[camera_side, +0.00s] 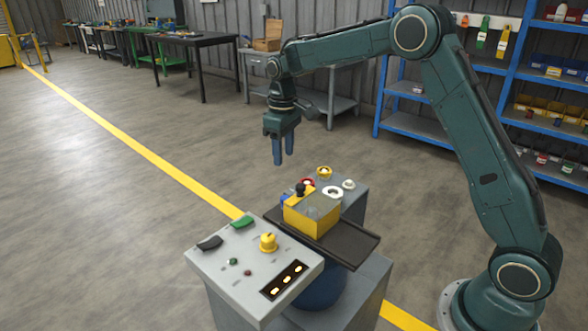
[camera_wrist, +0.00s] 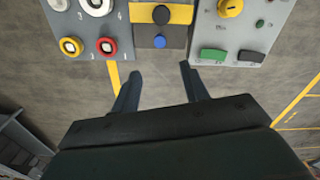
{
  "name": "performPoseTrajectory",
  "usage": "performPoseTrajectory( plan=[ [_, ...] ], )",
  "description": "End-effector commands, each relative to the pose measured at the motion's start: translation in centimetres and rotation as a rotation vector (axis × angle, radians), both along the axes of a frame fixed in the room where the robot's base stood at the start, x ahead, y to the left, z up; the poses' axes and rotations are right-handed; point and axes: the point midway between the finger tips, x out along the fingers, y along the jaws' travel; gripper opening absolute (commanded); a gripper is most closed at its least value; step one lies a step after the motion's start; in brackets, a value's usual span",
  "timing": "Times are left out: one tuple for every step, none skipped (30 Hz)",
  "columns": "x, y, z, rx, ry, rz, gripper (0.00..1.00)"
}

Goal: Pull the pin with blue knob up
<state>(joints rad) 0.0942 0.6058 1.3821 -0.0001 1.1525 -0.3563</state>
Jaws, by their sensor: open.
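The blue knob (camera_wrist: 159,41) shows in the wrist view on a dark surface just below a yellow block (camera_wrist: 181,14). In the side view only a bit of blue (camera_side: 284,199) shows at the left edge of the yellow block (camera_side: 312,216); its pin is not visible. A black knob (camera_wrist: 161,14) sits on the yellow block and also shows in the side view (camera_side: 300,189). My gripper (camera_side: 283,156) hangs fingers-down above and behind the block, apart from it. In the wrist view its fingers (camera_wrist: 160,70) are spread with nothing between them.
A sloped control panel (camera_side: 217,261) with a yellow knob (camera_side: 268,242) and green and black switches stands in front. A grey box (camera_side: 348,184) with red, yellow and white ring-shaped parts is behind the block. The air around my gripper is free.

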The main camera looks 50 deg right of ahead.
Motion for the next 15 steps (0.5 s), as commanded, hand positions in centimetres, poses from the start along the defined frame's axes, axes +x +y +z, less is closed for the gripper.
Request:
performPoseTrajectory(
  plan=[
    [0.0, 0.0, -0.5, 0.000, 0.002, 0.000, 0.45],
    [-0.1, 0.0, -0.7, 0.000, 0.003, 0.000, 0.45],
    [-0.1, 0.0, -1.1, 0.000, 0.003, 0.000, 0.45],
    [-0.1, 0.0, -1.5, 0.000, 0.003, 0.000, 0.45],
    [-0.1, 0.0, -1.9, 0.001, 0.004, 0.000, 0.45],
    [-0.1, 0.0, -2.4, 0.001, 0.004, 0.000, 0.45],
    [-0.1, 0.0, -2.8, 0.001, 0.004, 0.000, 0.45],
    [-0.1, 0.0, -3.2, 0.001, 0.005, 0.000, 0.45],
    [-0.1, 0.0, -3.8, 0.001, 0.004, 0.000, 0.45],
    [-0.1, 0.0, -4.2, 0.001, 0.004, 0.000, 0.45],
    [-0.1, 0.0, -4.7, 0.001, 0.005, 0.000, 0.45],
    [-0.1, 0.0, -5.4, 0.001, 0.004, 0.000, 0.45],
    [-0.1, 0.0, -5.8, 0.001, 0.005, 0.000, 0.45],
    [-0.1, 0.0, -6.3, 0.001, 0.004, 0.000, 0.45],
    [-0.1, 0.0, -6.9, 0.001, 0.004, 0.000, 0.45]
  ],
)
